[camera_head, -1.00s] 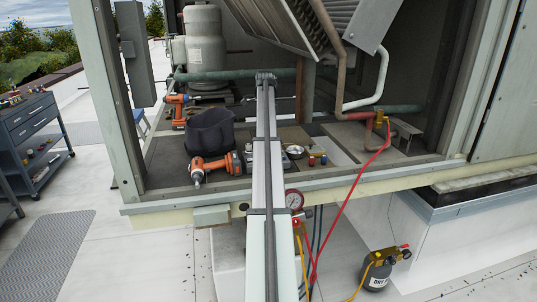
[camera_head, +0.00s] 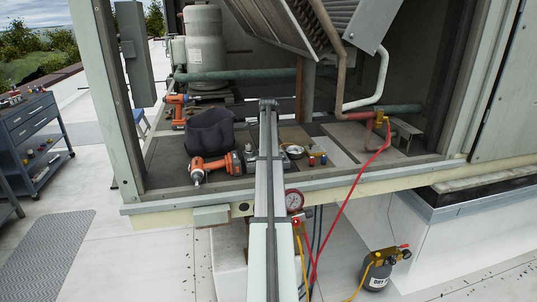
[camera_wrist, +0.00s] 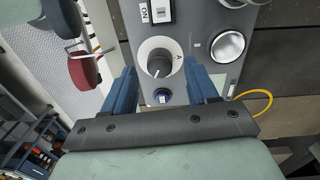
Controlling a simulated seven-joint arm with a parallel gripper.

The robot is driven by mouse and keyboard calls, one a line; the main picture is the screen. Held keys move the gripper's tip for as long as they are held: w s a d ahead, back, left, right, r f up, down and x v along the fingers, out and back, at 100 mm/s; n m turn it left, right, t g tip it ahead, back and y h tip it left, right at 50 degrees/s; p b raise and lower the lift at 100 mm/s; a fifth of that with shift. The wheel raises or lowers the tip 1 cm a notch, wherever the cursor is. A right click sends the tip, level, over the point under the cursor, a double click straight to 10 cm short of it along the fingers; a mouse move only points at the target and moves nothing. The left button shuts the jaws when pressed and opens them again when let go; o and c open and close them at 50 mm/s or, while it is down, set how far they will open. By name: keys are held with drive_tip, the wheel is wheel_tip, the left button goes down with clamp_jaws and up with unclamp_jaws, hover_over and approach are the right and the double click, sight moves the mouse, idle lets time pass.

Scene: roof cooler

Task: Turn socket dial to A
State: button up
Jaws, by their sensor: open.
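In the wrist view, a dark round dial (camera_wrist: 159,63) sits on a white round plate on a grey panel (camera_wrist: 208,18). A letter A is printed on the plate, right of the dial. Which way the dial's mark points is too small to tell surely. My gripper (camera_wrist: 160,76) is open, with its blue fingers left and right of the dial. Contact with the dial is not visible. In the head view my arm reaches into the open housing, and the gripper and dial cannot be made out.
A red rounded part (camera_wrist: 84,68) is at left.

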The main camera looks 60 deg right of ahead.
drive_tip(key=shift+f, duration=0.85)
drive_tip(key=shift+c, duration=0.4)
drive_tip(key=c, duration=1)
